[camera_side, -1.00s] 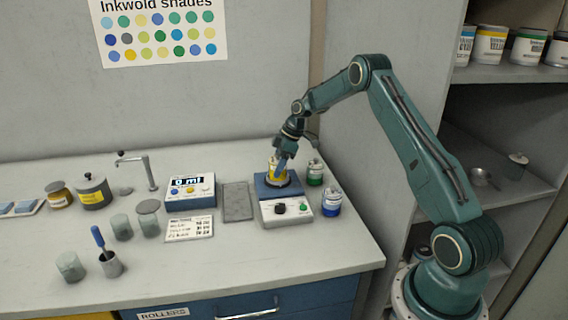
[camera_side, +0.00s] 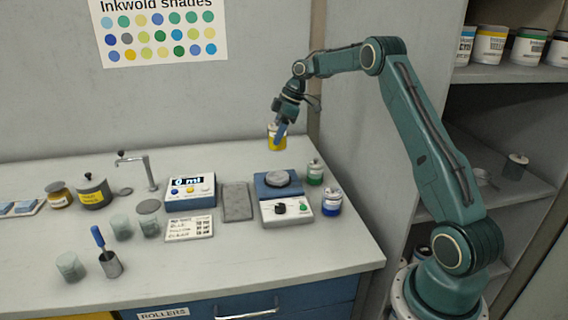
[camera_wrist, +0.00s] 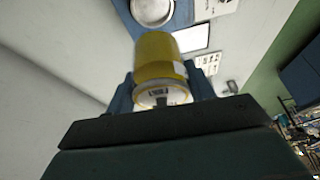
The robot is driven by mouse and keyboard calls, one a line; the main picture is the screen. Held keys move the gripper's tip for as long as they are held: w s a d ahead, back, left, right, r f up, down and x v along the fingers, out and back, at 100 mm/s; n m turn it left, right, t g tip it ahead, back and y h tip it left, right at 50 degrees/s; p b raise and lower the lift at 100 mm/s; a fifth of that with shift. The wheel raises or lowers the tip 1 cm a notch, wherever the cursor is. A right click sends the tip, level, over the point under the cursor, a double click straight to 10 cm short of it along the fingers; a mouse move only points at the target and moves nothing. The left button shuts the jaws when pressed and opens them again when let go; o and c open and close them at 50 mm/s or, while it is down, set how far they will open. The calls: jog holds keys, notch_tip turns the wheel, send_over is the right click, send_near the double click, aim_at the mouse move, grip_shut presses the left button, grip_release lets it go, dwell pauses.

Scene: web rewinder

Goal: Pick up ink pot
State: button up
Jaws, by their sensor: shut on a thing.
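The ink pot (camera_side: 277,143) is a small jar with yellow contents. My gripper (camera_side: 281,130) is shut on it and holds it in the air above the back of the bench, clear of the blue and white mixer (camera_side: 285,211). In the wrist view the yellow ink pot (camera_wrist: 160,62) sits between the two blue fingers of my gripper (camera_wrist: 162,92), its lighter end toward the camera. The mixer's round grey plate (camera_side: 279,179) is bare.
A green jar (camera_side: 315,173) and a blue jar (camera_side: 331,202) stand right of the mixer. A flat grey plate (camera_side: 237,202) and a display box (camera_side: 191,190) are to its left. Shelves with cans (camera_side: 489,44) stand at right.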

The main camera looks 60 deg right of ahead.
notch_tip(320, 180, up, 5)
jog(key=shift+r, duration=0.2)
jog(key=shift+w+a+r, duration=0.1)
jog(key=shift+w+r, duration=0.1)
jog(key=shift+r, duration=0.65)
jog(key=shift+s+r, duration=0.15)
jog(key=shift+r, duration=0.45)
jog(key=shift+w+a+f, duration=0.35)
jog(key=shift+a+f, duration=0.1)
jog(key=shift+a, duration=0.2)
jog(key=w+a+f+n+g+y, duration=0.1)
jog(key=w+a+f+n, duration=0.2)
jog(key=a+f, duration=1.2)
jog(key=shift+w+f+n, duration=0.2)
jog(key=shift+f+n, duration=0.5)
jog(key=shift+f, duration=0.25)
